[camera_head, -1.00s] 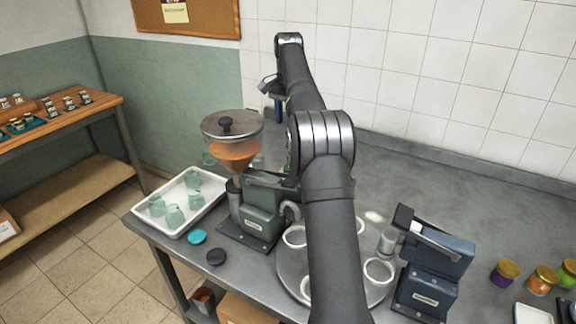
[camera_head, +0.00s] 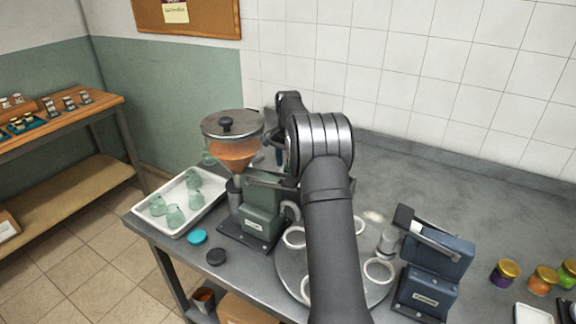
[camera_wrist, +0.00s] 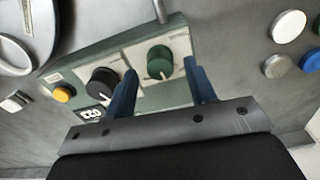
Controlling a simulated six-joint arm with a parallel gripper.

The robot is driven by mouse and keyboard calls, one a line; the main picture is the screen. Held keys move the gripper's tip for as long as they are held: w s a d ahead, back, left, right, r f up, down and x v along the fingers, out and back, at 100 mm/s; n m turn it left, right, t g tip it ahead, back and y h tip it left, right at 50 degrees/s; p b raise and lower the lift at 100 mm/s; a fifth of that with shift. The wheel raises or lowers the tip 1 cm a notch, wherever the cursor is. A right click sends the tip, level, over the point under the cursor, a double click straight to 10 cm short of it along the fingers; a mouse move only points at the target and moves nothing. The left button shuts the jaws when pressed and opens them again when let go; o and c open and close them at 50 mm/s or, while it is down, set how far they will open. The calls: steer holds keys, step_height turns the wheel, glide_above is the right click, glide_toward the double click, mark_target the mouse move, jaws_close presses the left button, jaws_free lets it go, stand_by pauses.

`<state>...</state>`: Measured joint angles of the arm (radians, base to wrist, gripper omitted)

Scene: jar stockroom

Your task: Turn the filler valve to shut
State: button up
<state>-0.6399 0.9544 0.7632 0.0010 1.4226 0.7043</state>
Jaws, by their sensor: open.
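The green filler (camera_head: 262,218), with an orange-filled hopper (camera_head: 232,150), stands on the metal table. Its panel (camera_wrist: 128,68) shows in the wrist view with a green knob (camera_wrist: 159,62) and a black knob (camera_wrist: 103,82), each on a pale plate. I cannot read which knob is the valve. My gripper (camera_wrist: 161,68) is open, its two blue fingers apart on either side of the green knob. No contact with the knob is visible. In the head view my arm hides most of the gripper and the knobs.
A yellow button (camera_wrist: 62,94) sits beside the black knob. A turntable (camera_head: 290,262) with white rings and a blue machine (camera_head: 432,272) stand right of the filler. A white tray (camera_head: 215,207) of jars is at left. Several round lids lie at the wrist view's right.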

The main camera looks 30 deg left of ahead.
steer(key=shift+f, duration=0.65)
steer(key=c, duration=1)
steer(key=shift+o, duration=0.2)
